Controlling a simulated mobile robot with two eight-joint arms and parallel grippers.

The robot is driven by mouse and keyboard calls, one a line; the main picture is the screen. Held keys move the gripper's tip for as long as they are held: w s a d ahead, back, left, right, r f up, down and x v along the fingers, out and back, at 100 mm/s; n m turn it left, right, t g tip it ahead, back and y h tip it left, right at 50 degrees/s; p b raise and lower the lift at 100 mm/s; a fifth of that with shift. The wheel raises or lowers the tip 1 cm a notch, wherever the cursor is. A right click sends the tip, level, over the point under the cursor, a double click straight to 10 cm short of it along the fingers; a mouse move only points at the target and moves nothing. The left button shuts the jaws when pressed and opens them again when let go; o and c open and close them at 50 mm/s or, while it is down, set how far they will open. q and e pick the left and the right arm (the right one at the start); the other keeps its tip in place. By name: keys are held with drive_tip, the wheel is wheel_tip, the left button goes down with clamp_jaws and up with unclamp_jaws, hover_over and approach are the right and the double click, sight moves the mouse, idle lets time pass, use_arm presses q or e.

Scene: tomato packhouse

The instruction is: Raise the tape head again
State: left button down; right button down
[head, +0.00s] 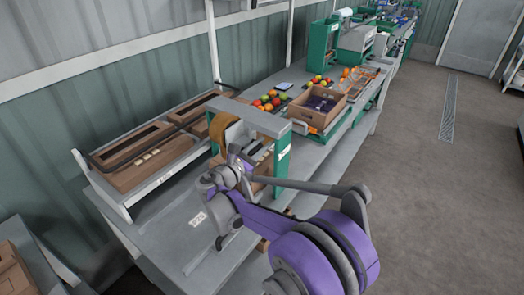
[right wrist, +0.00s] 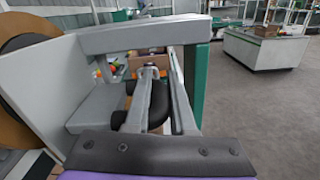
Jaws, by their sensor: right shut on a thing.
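The tape machine's grey arch (head: 262,118) with a green post (head: 283,155) stands on the bench. The tape head (head: 232,132) sits at its left side, with a brown tape roll (head: 217,127); the roll also shows in the right wrist view (right wrist: 22,52). My right gripper (head: 238,158) reaches in at the near side of the arch and is shut on part of the tape head. In the right wrist view its fingers (right wrist: 150,80) point under the arch, beside a black rounded part (right wrist: 160,106). The exact grip is mostly hidden. My left gripper is not in view.
A cardboard box (head: 265,168) is partly visible under the arch. Beyond stand an open carton (head: 312,119) and trays of tomatoes (head: 268,101). A rack with brown cardboard pieces (head: 137,172) lies left on the bench. The floor at right (head: 430,200) is clear.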

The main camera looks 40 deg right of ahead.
drive_tip(key=shift+r, duration=0.9)
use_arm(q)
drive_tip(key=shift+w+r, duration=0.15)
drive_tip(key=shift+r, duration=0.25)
use_arm(e)
drive_tip(key=shift+w, duration=0.1)
drive_tip(key=c, duration=0.8)
unclamp_jaws()
drive_tip(key=shift+o, duration=0.2)
drive_tip(key=shift+f, duration=0.1)
drive_tip(key=shift+a, duration=0.35)
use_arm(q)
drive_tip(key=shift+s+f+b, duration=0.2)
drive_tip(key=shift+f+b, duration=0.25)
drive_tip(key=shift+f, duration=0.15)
use_arm(e)
drive_tip(key=v, duration=1)
drive_tip(key=shift+s, duration=0.2)
